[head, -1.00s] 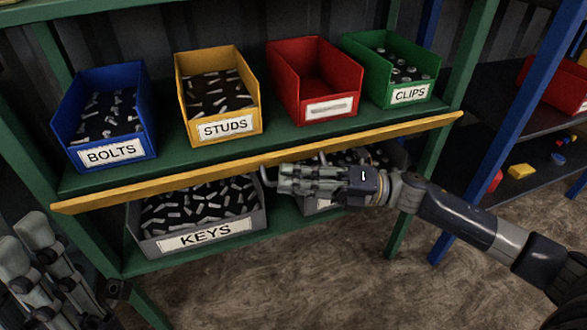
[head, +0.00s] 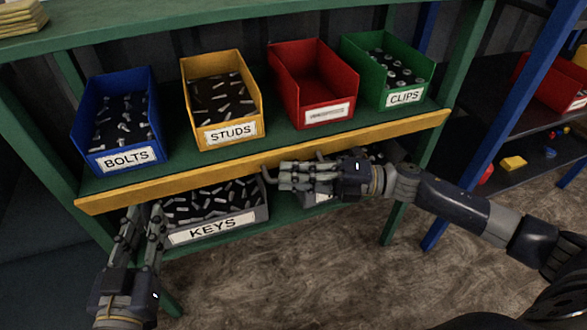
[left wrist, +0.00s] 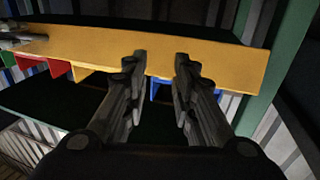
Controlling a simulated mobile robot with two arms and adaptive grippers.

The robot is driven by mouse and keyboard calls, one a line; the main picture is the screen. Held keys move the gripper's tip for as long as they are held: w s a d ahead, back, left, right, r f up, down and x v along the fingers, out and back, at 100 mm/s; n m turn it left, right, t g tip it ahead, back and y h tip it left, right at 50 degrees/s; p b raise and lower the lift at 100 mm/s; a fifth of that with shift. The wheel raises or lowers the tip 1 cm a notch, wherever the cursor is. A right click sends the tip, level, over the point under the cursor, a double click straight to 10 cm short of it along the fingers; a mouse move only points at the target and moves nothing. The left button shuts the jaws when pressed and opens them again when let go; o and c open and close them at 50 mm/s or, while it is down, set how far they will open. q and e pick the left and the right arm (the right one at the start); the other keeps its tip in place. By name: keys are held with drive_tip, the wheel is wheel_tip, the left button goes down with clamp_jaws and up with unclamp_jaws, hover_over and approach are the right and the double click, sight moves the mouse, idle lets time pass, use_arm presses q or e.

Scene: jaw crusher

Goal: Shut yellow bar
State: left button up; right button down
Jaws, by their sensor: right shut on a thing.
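The yellow bar (head: 215,177) runs along the front edge of the green shelf, below the bins. It also spans the left wrist view (left wrist: 95,48). Grey hook-like handle parts (head: 267,173) show below its middle. My right gripper (head: 285,177) is at these parts, just under the bar, its fingers closed on what appears to be a handle. Its fingers partly hide the grip. My left gripper (head: 144,208) is below the bar's left part. In the left wrist view, its fingers (left wrist: 161,58) are apart and empty, overlapping the bar's lower edge; contact cannot be told.
Blue (head: 110,160), yellow (head: 258,115), red (head: 335,85) and green (head: 385,95) bins stand on the shelf above the bar. A grey KEYS bin (head: 262,212) sits below, beside my left gripper. Green posts (head: 455,75) flank the shelf. Brown floor (head: 310,270) lies in front.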

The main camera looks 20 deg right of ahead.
drive_tip(key=shift+w+r+m+p, duration=0.15)
drive_tip(key=shift+r+m+p, duration=0.25)
drive_tip(key=shift+p, duration=0.45)
drive_tip(key=shift+r+p, duration=0.1)
drive_tip(key=shift+p, duration=0.45)
drive_tip(key=shift+w+r+m+h+p, duration=0.15)
drive_tip(key=shift+m+h+p, duration=0.25)
drive_tip(key=shift+m+p, duration=0.55)
drive_tip(key=shift+p, duration=0.45)
drive_tip(key=shift+r+p, duration=0.1)
drive_tip(key=shift+p, duration=0.45)
use_arm(q)
drive_tip(key=s+a+f+g+y, duration=0.2)
drive_tip(key=s+a+f+g, duration=0.1)
drive_tip(key=s+f+g, duration=0.4)
drive_tip(key=s+a+f+g+y, duration=0.1)
drive_tip(key=s+a+f+g, duration=0.3)
drive_tip(key=s+f+g, duration=0.3)
drive_tip(key=shift+s+f+n+y+p, duration=0.4)
drive_tip(key=shift+s+f, duration=1.05)
drive_tip(key=shift+f, duration=0.65)
use_arm(e)
drive_tip(key=shift+w+m, duration=0.1)
drive_tip(key=shift+m, duration=0.15)
drive_tip(key=c, duration=2)
unclamp_jaws()
